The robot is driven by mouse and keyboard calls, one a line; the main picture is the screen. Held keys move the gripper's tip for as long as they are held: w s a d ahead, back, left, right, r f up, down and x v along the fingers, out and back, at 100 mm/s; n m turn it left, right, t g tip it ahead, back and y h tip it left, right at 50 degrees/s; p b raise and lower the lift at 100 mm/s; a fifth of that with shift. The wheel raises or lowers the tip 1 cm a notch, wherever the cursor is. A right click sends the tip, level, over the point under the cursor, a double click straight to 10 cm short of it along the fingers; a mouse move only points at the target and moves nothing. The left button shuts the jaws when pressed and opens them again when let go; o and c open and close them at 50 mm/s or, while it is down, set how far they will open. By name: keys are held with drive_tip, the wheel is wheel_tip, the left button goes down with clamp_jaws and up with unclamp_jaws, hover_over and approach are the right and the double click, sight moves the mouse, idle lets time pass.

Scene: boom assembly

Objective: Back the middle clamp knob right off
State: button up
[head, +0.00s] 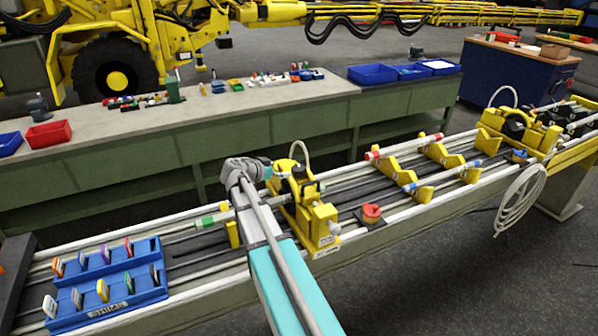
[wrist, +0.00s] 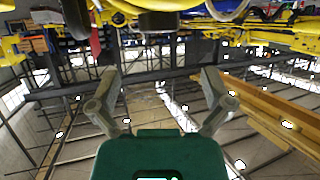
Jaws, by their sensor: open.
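A yellow clamp unit (head: 322,228) stands on the rail bed just right of my wrist in the head view. Dark knob-like parts (head: 300,173) show at its top; which of them is the middle clamp knob I cannot tell. My gripper (wrist: 160,88) is open in the wrist view, its two grey fingers wide apart with nothing between them. In the head view my wrist is beside the clamp's upper left, and the fingers are too small to make out. The wrist view looks out into the hall, with no clamp knob clearly visible.
A blue tray of coloured shims (head: 108,294) lies at the left of the bed. A red button (head: 372,211) sits right of the clamp. Yellow cradles (head: 395,175) and another yellow clamp unit (head: 520,135) stand farther right. A green workbench (head: 230,135) runs behind.

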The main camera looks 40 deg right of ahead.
sight(298, 169)
drive_tip(key=b+x, duration=0.3)
drive_tip(key=x, duration=0.7)
drive_tip(key=shift+a, duration=0.1)
drive_tip(key=c, duration=1)
drive_tip(key=shift+n+t, duration=0.4)
drive_tip(key=shift+s+n+t+y, duration=0.1)
drive_tip(key=shift+n+t+y, duration=0.2)
drive_tip(key=shift+n+t, duration=0.25)
drive_tip(key=shift+n+t+y, duration=0.8)
drive_tip(key=shift+n+t, duration=0.95)
drive_tip(key=shift+t, duration=0.3)
